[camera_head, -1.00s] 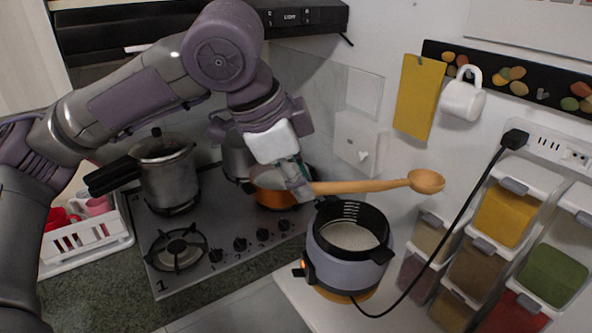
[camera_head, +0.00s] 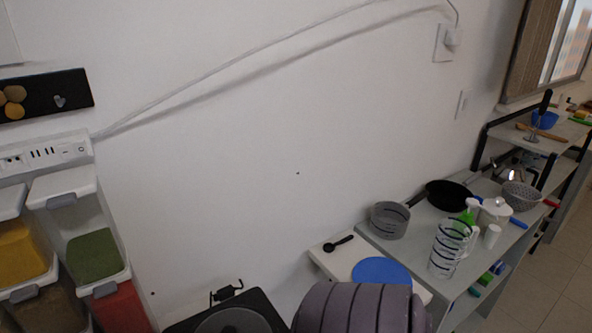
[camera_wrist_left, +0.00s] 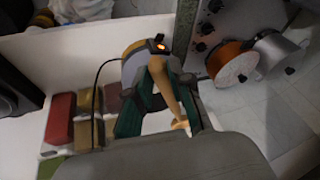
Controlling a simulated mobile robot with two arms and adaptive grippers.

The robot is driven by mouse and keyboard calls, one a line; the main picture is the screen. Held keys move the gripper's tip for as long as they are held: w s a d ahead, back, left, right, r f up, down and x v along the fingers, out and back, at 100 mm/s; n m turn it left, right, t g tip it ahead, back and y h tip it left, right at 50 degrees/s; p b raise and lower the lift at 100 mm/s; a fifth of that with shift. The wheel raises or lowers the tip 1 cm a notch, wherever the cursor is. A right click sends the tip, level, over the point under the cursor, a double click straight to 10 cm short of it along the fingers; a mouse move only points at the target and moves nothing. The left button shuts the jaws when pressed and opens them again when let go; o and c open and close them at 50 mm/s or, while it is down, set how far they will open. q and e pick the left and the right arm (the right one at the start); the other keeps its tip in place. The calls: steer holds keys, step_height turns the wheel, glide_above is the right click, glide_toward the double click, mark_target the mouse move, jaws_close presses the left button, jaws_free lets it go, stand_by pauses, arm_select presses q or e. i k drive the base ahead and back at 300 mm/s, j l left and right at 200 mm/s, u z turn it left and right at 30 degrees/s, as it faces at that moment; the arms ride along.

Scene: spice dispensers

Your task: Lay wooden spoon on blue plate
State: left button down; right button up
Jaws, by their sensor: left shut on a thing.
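The blue plate (camera_head: 381,271) lies on a light board at the lower middle of the head view. Its near edge is partly hidden behind a ribbed purple-grey part of my arm. The wooden spoon (camera_wrist_left: 167,86) shows in the left wrist view, running between the fingers of my left gripper (camera_wrist_left: 163,88). My left gripper is shut on it. Neither the left gripper nor the spoon is in the head view. My right gripper is in neither view.
A black measuring spoon (camera_head: 339,243) lies beside the plate. A grey pot (camera_head: 390,220) and a striped glass jug (camera_head: 449,248) stand on the shelf to the right. Spice dispensers (camera_head: 95,255) are at left. In the wrist view, a cooker (camera_wrist_left: 140,52) is near the spoon.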

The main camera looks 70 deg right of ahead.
mark_target(383, 279)
steer(key=j+z, duration=0.2)
steer(key=z, duration=0.2)
steer(key=k+j+z, duration=0.15)
steer(key=z, duration=0.3)
steer(key=k+j+z, duration=0.1)
steer(key=z, duration=0.3)
steer(key=l+z, duration=0.15)
steer(key=z, duration=0.3)
steer(key=l+z, duration=0.1)
steer(key=z, duration=0.35)
steer(key=i+l+z, duration=0.1)
steer(key=z, duration=0.35)
steer(key=i+l+z, duration=0.1)
steer(key=i+z, duration=0.3)
steer(key=i, duration=0.2)
